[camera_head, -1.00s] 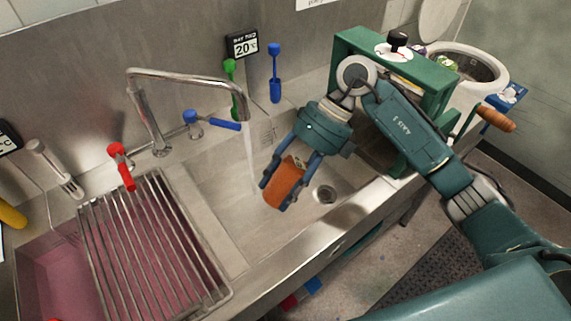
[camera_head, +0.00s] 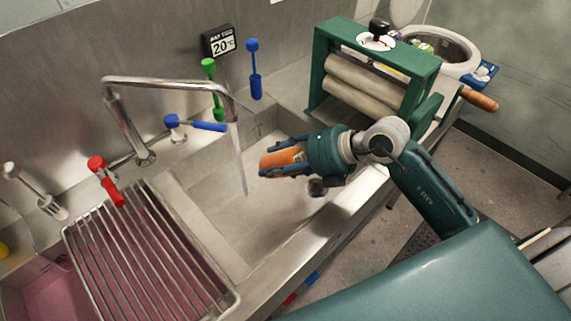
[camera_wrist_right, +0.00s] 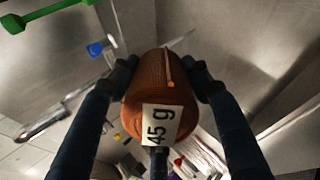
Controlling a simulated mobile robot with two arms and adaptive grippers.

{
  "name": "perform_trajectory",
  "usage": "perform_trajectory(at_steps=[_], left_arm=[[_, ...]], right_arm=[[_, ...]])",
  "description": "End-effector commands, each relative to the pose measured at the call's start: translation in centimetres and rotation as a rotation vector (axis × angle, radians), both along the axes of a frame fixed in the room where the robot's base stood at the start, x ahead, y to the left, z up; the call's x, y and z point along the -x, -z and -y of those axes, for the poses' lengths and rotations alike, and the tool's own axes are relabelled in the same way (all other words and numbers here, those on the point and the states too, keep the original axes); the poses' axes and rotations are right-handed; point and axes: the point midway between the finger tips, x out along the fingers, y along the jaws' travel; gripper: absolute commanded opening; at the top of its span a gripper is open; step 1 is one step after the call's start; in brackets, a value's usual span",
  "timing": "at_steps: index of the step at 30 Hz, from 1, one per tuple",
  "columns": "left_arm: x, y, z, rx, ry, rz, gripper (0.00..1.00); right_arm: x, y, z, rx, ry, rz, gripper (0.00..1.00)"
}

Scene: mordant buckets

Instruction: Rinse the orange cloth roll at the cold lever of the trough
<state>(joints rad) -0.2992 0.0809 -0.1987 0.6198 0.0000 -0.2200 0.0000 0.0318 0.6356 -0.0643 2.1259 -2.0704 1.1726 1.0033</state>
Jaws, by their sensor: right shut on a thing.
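The orange cloth roll (camera_head: 281,159) is held on its side over the trough basin (camera_head: 215,205). My right gripper (camera_head: 270,160) is shut on it, with one finger on each side. In the right wrist view the roll (camera_wrist_right: 160,85) shows a white "45 g" label. The roll is just right of the water stream (camera_head: 239,160), apart from it in the head view. Water runs from the curved spout (camera_head: 165,82) into the basin. My left gripper is not in view.
A metal rack (camera_head: 150,245) lies over the pink-filled left basin (camera_head: 60,292). A green wringer (camera_head: 370,75) stands right of the trough.

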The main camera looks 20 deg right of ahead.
Motion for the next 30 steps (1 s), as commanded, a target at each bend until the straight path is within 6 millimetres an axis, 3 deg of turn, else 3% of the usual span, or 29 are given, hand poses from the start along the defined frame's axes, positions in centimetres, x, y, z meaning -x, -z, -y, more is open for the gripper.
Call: perform_trajectory(at_steps=[21,30], left_arm=[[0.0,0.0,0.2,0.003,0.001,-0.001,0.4],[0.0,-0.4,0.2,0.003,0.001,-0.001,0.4]], right_arm=[[-5.9,-0.2,-6.5,-0.002,-0.002,0.0,0.19],[-7.6,-0.1,-8.3,-0.001,-0.002,0.0,0.19]])
